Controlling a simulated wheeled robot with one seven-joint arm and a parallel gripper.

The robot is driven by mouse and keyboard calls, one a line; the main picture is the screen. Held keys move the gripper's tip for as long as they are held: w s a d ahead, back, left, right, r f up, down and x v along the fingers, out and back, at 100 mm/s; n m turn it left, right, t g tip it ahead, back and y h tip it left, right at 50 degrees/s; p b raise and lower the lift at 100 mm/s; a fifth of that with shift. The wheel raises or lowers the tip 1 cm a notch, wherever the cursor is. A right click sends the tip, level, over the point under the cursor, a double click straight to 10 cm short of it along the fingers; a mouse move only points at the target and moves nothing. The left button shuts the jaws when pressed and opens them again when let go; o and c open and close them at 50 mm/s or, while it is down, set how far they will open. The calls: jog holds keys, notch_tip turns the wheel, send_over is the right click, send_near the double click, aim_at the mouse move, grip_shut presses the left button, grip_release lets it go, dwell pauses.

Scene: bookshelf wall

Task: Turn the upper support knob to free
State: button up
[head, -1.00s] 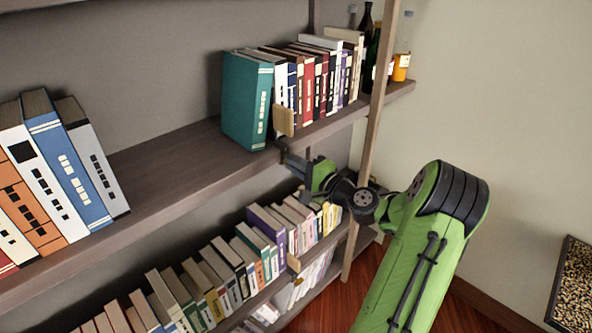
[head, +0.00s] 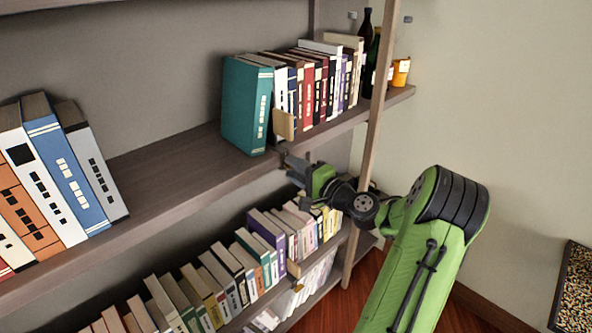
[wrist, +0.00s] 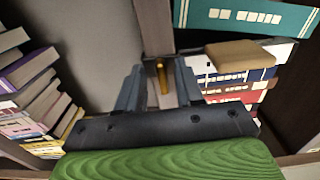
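The upper support shows as a tan wooden plate (head: 284,124) against the right-hand books on the upper shelf; it also shows in the wrist view (wrist: 240,56). A small brass-coloured piece, apparently its knob (wrist: 163,76), shows at the shelf edge in the wrist view, between my fingertips. My gripper (wrist: 160,78) is open, one finger on each side of that piece, with gaps showing; I cannot tell whether it touches. In the head view my gripper (head: 296,168) is just below the upper shelf's front edge, and the knob is not clear there.
A teal book (head: 247,105) stands beside the plate. A lower shelf row of books (head: 230,275) and a lower tan plate (head: 293,268) lie below. A wooden post (head: 372,120) stands close to my arm.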

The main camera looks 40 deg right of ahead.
jog(key=s, duration=1.5)
jog(key=shift+s+d+p, duration=0.2)
jog(key=shift+s+p, duration=0.15)
jog(key=shift+w+a, duration=0.1)
